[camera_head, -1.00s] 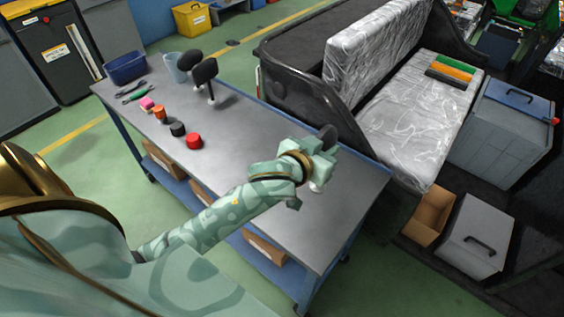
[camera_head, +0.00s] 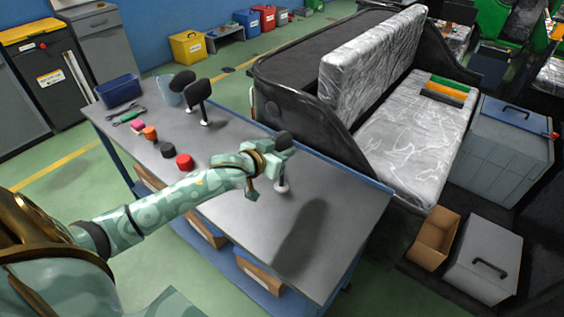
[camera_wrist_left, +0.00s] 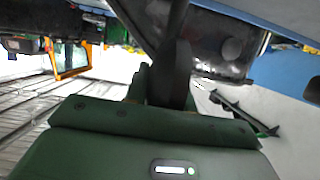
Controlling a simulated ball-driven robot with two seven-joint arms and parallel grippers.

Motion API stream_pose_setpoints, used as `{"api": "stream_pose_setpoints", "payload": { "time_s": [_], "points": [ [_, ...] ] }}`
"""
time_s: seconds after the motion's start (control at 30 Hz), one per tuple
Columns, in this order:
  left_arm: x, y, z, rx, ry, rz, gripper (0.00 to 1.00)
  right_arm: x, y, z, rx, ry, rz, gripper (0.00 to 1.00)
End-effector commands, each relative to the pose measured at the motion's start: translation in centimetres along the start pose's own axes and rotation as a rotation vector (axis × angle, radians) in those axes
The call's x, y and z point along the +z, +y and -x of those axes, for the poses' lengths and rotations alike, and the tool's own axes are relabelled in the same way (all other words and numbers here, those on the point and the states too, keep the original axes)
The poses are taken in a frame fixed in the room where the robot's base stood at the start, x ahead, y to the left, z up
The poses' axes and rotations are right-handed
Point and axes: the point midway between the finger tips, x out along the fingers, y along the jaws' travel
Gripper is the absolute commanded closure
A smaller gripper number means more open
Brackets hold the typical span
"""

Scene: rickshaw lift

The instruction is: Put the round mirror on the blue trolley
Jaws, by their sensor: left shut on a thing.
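The blue trolley (camera_head: 345,235) has a grey metal top and a blue frame, and fills the middle of the head view. My left gripper (camera_head: 272,160) is over its right half, shut on a dark round mirror (camera_head: 284,139). The mirror's dark head shows above the jaws and its pale foot below them. Whether the foot touches the top I cannot tell. In the left wrist view the dark mirror (camera_wrist_left: 173,75) is between the jaws, blurred and partly cut off. Two other dark mirrors on stems (camera_head: 197,91) stand at the trolley's far left. My right gripper is not in view.
Red, black, orange and pink pieces (camera_head: 184,161) lie on the trolley's left half, near a blue bin (camera_head: 118,91). The trolley's right end is clear. A black rickshaw body with a wrapped seat (camera_head: 410,130) stands close behind. A cardboard box (camera_head: 434,240) is at right.

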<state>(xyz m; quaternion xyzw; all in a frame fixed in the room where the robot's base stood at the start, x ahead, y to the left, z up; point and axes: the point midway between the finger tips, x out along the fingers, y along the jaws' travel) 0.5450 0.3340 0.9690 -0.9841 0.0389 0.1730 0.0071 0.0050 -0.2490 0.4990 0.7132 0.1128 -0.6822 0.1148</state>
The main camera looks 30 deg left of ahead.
Motion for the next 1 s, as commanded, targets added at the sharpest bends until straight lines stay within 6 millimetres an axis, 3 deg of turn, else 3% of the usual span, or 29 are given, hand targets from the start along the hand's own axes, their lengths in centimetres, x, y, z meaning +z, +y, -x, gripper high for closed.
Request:
{"api": "stream_pose_setpoints", "payload": {
  "time_s": [0.17, 0.5, 0.53, 0.6, 0.9, 1.0],
  "points": [
    [3.2, -0.1, -1.2, 0.001, -0.004, -0.001, 1.0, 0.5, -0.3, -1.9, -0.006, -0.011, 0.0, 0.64],
    [3.2, -0.1, -1.1, 0.001, -0.001, -0.001, 1.0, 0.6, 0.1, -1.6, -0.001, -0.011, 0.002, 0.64],
    [3.3, -0.1, -1.1, 0.001, -0.002, -0.002, 0.69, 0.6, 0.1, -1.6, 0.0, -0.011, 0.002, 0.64],
    [3.2, -0.1, -1.1, 0.001, -0.002, -0.002, 0.53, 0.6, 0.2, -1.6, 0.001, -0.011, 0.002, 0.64],
    [3.0, -0.1, -1.1, 0.001, -0.001, -0.002, 0.53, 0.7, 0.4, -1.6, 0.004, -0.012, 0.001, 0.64],
    [3.0, 0.0, -0.1, 0.002, -0.002, 0.0, 0.53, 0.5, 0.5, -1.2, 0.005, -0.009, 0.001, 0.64]
  ]
}}
